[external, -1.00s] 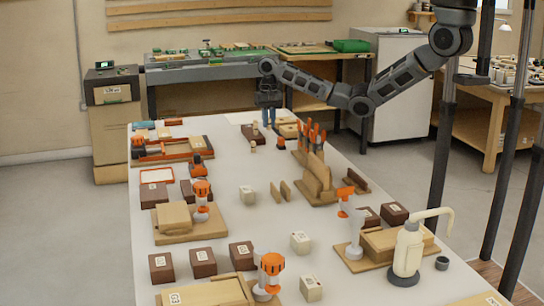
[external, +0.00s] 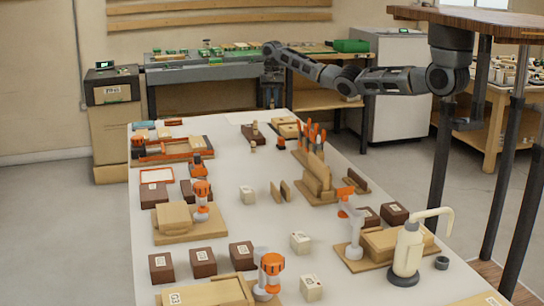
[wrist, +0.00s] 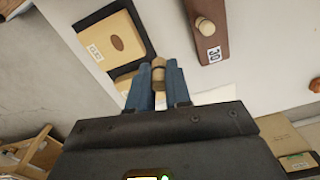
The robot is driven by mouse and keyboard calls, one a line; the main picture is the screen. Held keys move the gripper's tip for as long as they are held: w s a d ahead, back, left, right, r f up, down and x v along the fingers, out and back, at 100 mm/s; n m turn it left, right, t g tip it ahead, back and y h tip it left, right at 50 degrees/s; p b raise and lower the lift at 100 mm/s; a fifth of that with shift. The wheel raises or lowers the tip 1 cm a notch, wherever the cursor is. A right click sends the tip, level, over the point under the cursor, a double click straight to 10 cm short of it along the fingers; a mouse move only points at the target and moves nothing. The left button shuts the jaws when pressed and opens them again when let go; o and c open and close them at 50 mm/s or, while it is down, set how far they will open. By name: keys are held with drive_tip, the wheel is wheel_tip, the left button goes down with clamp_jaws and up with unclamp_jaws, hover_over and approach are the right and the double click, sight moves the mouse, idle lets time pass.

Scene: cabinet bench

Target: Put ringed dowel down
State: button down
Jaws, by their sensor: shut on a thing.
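My gripper (wrist: 158,84) has its two blue fingers closed on the ringed dowel (wrist: 158,73), a short light wooden peg with a darker band, in the wrist view. Its lower part is hidden between the fingers. In the external view my gripper (external: 271,102) hangs over the far end of the white bench, in the air; the dowel is too small to make out there. A similar peg (wrist: 205,25) stands on a brown block (wrist: 213,48) labelled 30.
A dark-edged tray with tan blocks (wrist: 110,42) lies left of my gripper in the wrist view. A white bench top (external: 225,165) runs towards the camera, with an orange-handled tool rack (external: 313,136) and several brown boxes. Clear surface lies around the brown block.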

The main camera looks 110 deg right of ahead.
drive_tip(key=w+a+f, duration=0.1)
drive_tip(key=w, duration=0.1)
drive_tip(key=w+a+f, duration=0.1)
drive_tip(key=w+f, duration=0.1)
drive_tip(key=w+f+b, duration=0.1)
drive_tip(key=w, duration=0.2)
drive_tip(key=shift+w+a+f, duration=0.1)
drive_tip(key=shift+a+f, duration=0.25)
drive_tip(key=shift+a, duration=0.05)
drive_tip(key=shift+w+f+b, duration=0.1)
drive_tip(key=shift+f+b, duration=0.35)
drive_tip(key=shift+f, duration=1.55)
drive_tip(key=shift+f, duration=0.15)
drive_tip(key=c, duration=1.1)
unclamp_jaws()
drive_tip(key=shift+o, duration=0.2)
wheel_tip(320, 180, up, 12)
drive_tip(key=p, duration=0.1)
drive_tip(key=shift+p, duration=0.35)
